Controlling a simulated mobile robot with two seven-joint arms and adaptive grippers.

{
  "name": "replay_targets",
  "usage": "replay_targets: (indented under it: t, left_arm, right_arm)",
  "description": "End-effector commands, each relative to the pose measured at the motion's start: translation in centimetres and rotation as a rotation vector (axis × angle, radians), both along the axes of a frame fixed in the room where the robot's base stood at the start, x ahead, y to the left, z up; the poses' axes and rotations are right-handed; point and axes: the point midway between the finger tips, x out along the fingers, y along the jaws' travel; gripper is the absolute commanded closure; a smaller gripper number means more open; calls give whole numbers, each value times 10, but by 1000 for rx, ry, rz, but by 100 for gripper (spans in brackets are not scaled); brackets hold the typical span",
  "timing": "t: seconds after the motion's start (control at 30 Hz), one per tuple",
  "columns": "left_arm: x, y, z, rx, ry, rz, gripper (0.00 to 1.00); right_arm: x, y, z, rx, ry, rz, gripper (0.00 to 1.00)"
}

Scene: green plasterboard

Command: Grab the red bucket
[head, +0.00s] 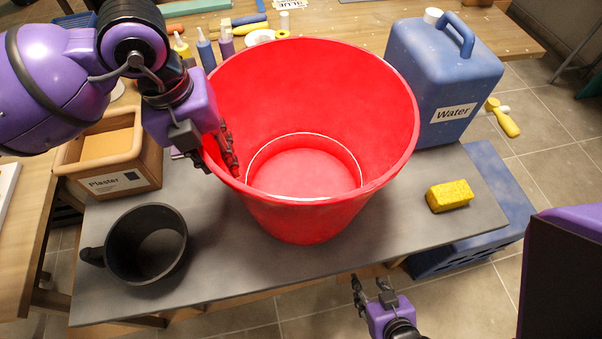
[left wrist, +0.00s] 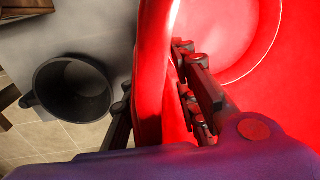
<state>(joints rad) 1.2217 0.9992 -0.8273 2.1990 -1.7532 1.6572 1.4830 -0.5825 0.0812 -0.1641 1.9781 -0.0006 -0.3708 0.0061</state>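The large red bucket (head: 300,215) stands upright on the grey table, with a ring at its inner bottom. My left gripper (head: 208,148) is at the bucket's left rim. In the left wrist view, one finger of my left gripper (left wrist: 155,105) is inside the bucket and the other outside, with the red wall (left wrist: 152,70) between them. The fingers look apart, and I see no firm pinch on the wall. My right gripper (head: 372,289) is empty, with its fingers apart, low in front of the table's front edge.
On the grey table (head: 235,262) are a black pot (head: 118,262) at left, a wooden Plaster box (head: 70,160), a blue Water container (head: 440,75) behind right and a yellow sponge (head: 449,195) at right. Bottles and tools lie on the wooden table behind.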

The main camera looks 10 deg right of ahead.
Motion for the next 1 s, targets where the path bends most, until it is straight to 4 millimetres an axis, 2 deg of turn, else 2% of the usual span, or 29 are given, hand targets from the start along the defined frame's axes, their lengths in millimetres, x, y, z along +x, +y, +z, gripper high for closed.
replay_targets:
  t: [0.03, 0.2, 0.83, 1.0]
  left_arm:
    - [0, 0, 0, 0, 0, 0, 81]
    - [0, 0, 0, 0, 0, 0, 100]
    - [0, 0, 2, -2, -2, -1, 100]
    - [1, -1, 18, -2, -5, 0, 100]
  right_arm:
    - [0, 0, 0, 0, 0, 0, 60]
    - [0, 0, 0, 0, 0, 0, 60]
    - [0, 0, 0, 1, 1, 1, 60]
    - [0, 0, 0, 1, 1, 1, 60]
